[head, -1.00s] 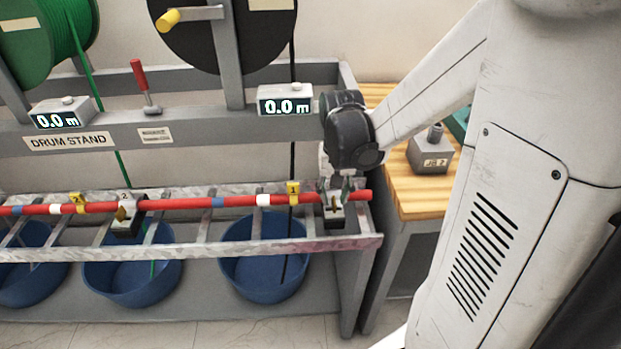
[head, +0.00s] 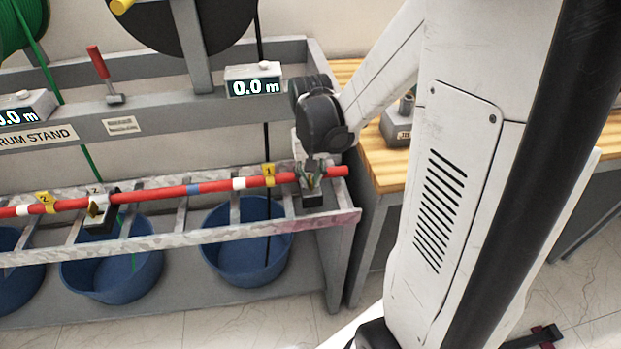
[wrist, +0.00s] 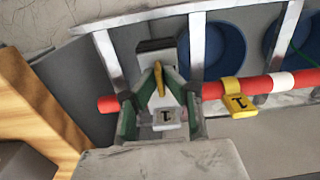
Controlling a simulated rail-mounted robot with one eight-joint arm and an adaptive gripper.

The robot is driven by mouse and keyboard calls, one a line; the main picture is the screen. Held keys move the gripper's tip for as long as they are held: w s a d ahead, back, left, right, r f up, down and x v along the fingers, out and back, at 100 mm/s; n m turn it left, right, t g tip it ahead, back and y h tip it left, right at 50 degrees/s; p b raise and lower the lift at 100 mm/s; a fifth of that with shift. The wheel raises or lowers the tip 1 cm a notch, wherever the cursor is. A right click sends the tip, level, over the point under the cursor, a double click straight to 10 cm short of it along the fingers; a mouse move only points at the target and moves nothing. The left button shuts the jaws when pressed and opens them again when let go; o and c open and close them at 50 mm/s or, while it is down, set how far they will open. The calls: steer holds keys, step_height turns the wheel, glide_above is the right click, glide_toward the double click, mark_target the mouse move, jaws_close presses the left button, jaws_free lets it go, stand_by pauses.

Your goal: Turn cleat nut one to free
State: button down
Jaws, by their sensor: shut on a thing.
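Cleat nut one, a yellow wing nut (wrist: 158,79), stands on the dark and grey cleat (wrist: 155,47) near the end of the red cable (wrist: 105,104). A white tag marked 1 (wrist: 167,118) is beside it. My gripper (wrist: 158,72) has its green-padded fingers converged on both sides of the nut, shut on it. In the head view my gripper (head: 311,176) is down over cleat one (head: 312,198) and hides most of its nut. Cleat two (head: 98,217) with its yellow nut is further left on the same cable.
The cable runs along a metal ladder rack (head: 200,232) with blue bins (head: 247,262) below. A yellow marker 1 (head: 269,174) hangs on the cable just left of cleat one. A wooden bench (head: 388,163) with a grey block (head: 397,127) is close on the right.

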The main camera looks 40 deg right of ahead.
steer(key=n+b, duration=0.1)
steer(key=n, duration=0.3)
steer(key=shift+n, duration=0.4)
steer(key=n+b, duration=0.1)
steer(key=n, duration=0.3)
steer(key=shift+n, duration=0.3)
steer(key=n+b, duration=0.1)
steer(key=n, duration=0.3)
steer(key=shift+n, duration=2.3)
steer(key=c, duration=1.9)
jaws_free()
steer(key=shift+r, duration=0.15)
